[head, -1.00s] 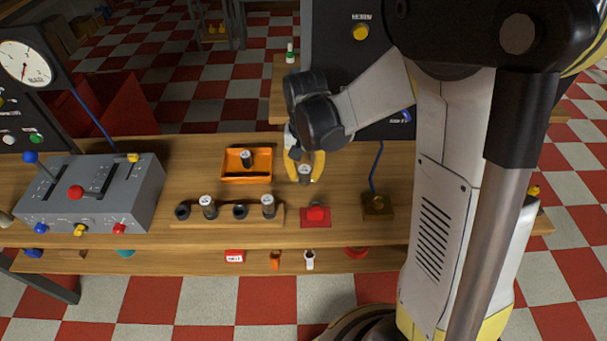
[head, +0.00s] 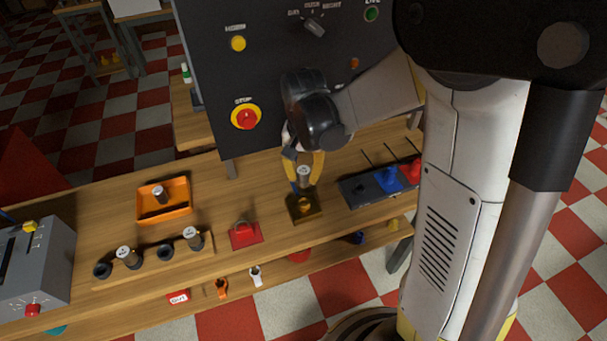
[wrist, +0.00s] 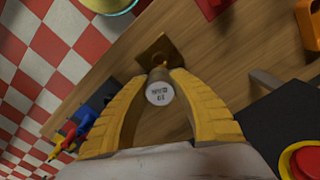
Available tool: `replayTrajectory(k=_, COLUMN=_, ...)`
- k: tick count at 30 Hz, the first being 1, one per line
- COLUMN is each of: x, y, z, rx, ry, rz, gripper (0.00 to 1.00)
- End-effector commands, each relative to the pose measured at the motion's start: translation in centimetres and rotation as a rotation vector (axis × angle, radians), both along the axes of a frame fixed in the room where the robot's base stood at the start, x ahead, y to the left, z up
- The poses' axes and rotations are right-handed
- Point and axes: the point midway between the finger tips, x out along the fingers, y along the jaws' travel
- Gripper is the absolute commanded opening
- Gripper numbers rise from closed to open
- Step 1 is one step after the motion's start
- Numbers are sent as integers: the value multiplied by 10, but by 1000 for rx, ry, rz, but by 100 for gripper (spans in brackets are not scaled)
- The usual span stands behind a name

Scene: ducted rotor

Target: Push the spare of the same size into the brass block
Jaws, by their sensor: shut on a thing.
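My gripper (head: 304,176) is shut on a grey cylindrical spare (head: 303,173) with a white marked top. In the wrist view the spare (wrist: 159,90) is upright between the yellow fingers; its label is too small to read surely. The brass block also shows beyond the spare in the wrist view (wrist: 150,47). I cannot tell whether the spare touches it.
A wooden rack (head: 150,267) holds two white-topped cylinders and black rings. An orange tray (head: 150,213) holds another cylinder. A red block (head: 243,236) sits left of the brass block; a dark unit with blue and red pieces (head: 372,190) sits right. A control panel (head: 270,90) stands behind.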

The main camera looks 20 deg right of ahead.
Motion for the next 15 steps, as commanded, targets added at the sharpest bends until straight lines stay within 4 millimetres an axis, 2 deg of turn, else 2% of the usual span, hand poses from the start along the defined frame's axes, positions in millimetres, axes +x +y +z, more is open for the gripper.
replayTrajectory(k=5, x=0, y=0, z=-10, rx=0, ry=0, rz=0, gripper=0)
replayTrajectory(k=15, x=0, y=0, z=-47, rx=0, ry=0, rz=0, gripper=0)
